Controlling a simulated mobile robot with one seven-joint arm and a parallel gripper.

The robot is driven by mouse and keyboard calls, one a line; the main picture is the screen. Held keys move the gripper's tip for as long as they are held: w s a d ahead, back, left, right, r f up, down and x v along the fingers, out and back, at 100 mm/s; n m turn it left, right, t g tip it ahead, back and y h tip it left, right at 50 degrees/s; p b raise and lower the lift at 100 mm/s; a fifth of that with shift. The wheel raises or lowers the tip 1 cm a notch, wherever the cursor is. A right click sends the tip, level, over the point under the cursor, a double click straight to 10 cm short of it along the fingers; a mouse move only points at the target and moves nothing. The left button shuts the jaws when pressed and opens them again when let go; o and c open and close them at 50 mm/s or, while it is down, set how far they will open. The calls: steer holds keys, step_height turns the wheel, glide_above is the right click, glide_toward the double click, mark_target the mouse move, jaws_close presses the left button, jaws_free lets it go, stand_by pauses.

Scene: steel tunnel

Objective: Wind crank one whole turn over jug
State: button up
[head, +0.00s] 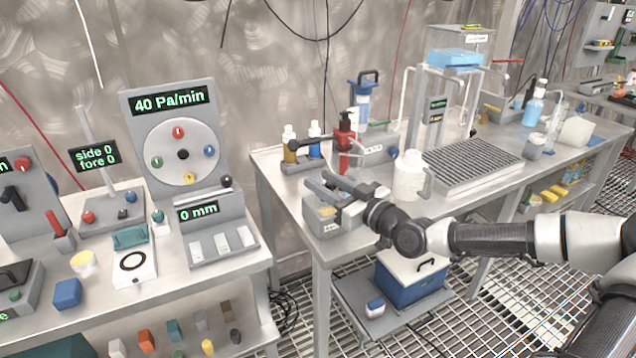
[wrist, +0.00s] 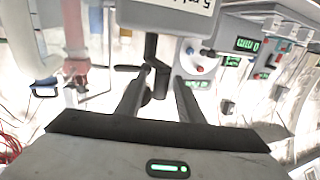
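A black crank (wrist: 150,48) hangs from a pale box (wrist: 170,14) with a "5 ml" label in the wrist view. Its bent arm and grip lie near and between my fingertips, close to the left finger; I cannot tell whether they touch. My gripper (wrist: 162,88) is open, with a clear gap between its fingers. In the head view my gripper (head: 318,181) is above a small grey box (head: 322,217) at the near left end of the bench; the crank cannot be made out there. The translucent white jug (head: 409,178) stands upright right of my gripper, handle to the right.
A drain grate (head: 480,162) lies right of the jug. A left bench carries a dial panel (head: 175,130) and a "0 mm" display. A gap separates the benches.

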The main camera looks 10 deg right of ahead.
steer(key=shift+x, duration=1.05)
jaws_close()
steer(key=shift+h, duration=0.4)
